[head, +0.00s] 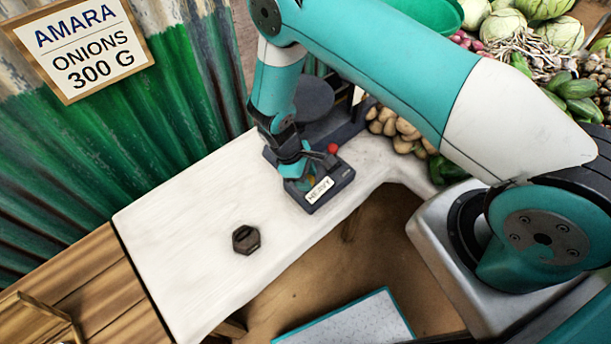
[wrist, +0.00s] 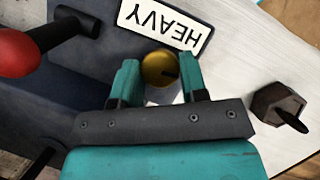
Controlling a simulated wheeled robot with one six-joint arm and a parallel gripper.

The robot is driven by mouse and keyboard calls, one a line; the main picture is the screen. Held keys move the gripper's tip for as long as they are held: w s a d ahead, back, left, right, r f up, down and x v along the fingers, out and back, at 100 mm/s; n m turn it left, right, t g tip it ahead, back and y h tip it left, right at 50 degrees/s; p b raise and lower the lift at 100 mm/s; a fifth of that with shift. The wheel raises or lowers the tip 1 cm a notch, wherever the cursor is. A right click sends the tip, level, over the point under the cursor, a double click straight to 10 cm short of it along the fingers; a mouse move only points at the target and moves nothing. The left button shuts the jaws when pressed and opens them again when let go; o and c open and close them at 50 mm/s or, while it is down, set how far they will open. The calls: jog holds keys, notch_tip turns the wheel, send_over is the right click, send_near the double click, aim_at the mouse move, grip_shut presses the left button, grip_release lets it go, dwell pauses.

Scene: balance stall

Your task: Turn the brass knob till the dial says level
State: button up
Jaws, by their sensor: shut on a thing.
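The brass knob (wrist: 158,65) sits on the dark blue balance, just beside its label, in the wrist view. My gripper (wrist: 160,82) has its two teal fingers on either side of the knob and is shut on it. A dark mark shows on the knob's face. The white dial label (wrist: 165,27) reads HEAVY, upside down in this view. In the head view the dial (head: 320,190) also reads HEAVY on the front of the balance (head: 333,186).
A dark hexagonal weight (head: 246,240) lies on the white counter (head: 185,215), left of the balance. A red-tipped lever (head: 332,149) stands close beside my gripper. A sign (head: 80,48) reads AMARA ONIONS 300 G. Potatoes (head: 392,125) and other vegetables lie behind. The counter's left part is clear.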

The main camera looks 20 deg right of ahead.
jog(key=n+t+b, duration=0.1)
jog(key=n, duration=0.2)
jog(key=shift+a+n+h+b, duration=0.1)
jog(key=shift+n+h+b, duration=0.2)
jog(key=shift+h+b, duration=0.1)
jog(key=n+t+b, duration=0.1)
jog(key=n+t, duration=0.1)
jog(key=n, duration=0.2)
jog(key=shift+s+n, duration=0.15)
jog(key=shift+n, duration=0.25)
jog(key=o, duration=0.9)
jog(key=shift+r, duration=0.1)
jog(key=b+v, duration=0.2)
jog(key=v, duration=1.5)
jog(key=shift+s+a+b, duration=0.15)
jog(key=shift+a+b, duration=0.1)
jog(key=shift+b, duration=0.05)
jog(key=shift+r, duration=0.1)
